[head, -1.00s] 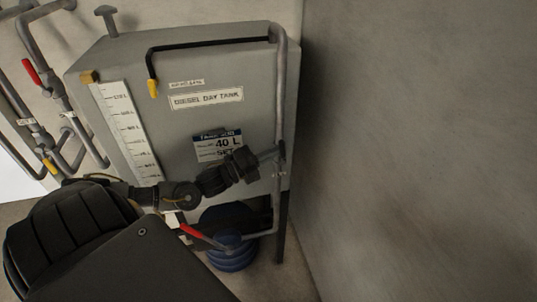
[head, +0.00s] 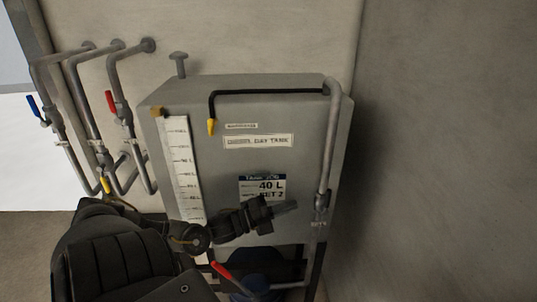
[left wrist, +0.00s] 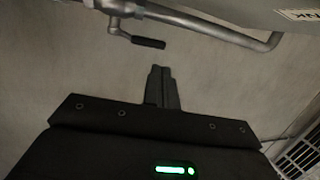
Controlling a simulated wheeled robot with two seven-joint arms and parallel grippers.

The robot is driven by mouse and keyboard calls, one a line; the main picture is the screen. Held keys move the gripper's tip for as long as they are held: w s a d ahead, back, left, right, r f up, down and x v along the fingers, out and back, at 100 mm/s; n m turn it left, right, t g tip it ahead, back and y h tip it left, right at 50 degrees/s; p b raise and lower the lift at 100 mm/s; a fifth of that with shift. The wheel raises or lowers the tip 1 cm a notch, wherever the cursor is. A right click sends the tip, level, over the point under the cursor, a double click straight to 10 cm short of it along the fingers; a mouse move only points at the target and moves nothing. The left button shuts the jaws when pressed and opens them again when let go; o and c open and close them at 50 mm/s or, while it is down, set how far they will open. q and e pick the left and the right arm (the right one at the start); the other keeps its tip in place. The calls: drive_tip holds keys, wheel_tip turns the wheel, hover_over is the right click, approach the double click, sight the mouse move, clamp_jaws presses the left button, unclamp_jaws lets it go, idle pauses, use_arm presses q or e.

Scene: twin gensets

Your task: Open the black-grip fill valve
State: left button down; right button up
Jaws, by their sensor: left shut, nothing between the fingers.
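The black grip (left wrist: 148,42) of the fill valve sticks out from the valve body (left wrist: 117,25) on a grey pipe in the left wrist view. In the head view the valve body (head: 321,202) is on the vertical pipe at the tank's right edge; its grip is not clear there. My left gripper (head: 290,207) is shut and empty in front of the tank, a little left of that pipe. In the left wrist view its fingertips (left wrist: 160,74) are together just below the grip, and a gap shows between them. My right gripper is not in view.
The grey diesel day tank (head: 270,110) has a level scale and labels. A red lever (head: 221,270) is low in front of it, by a blue object (head: 258,284). Pipes with blue, red and yellow grips are at the left. A bare wall (head: 440,150) closes off the right.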

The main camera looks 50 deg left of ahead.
use_arm(q)
drive_tip(key=shift+r+v, duration=0.25)
drive_tip(key=shift+v, duration=1)
drive_tip(key=shift+r+v, duration=0.25)
drive_tip(key=shift+v, duration=0.95)
drive_tip(key=shift+s+a, duration=0.1)
drive_tip(key=shift+a, duration=0.05)
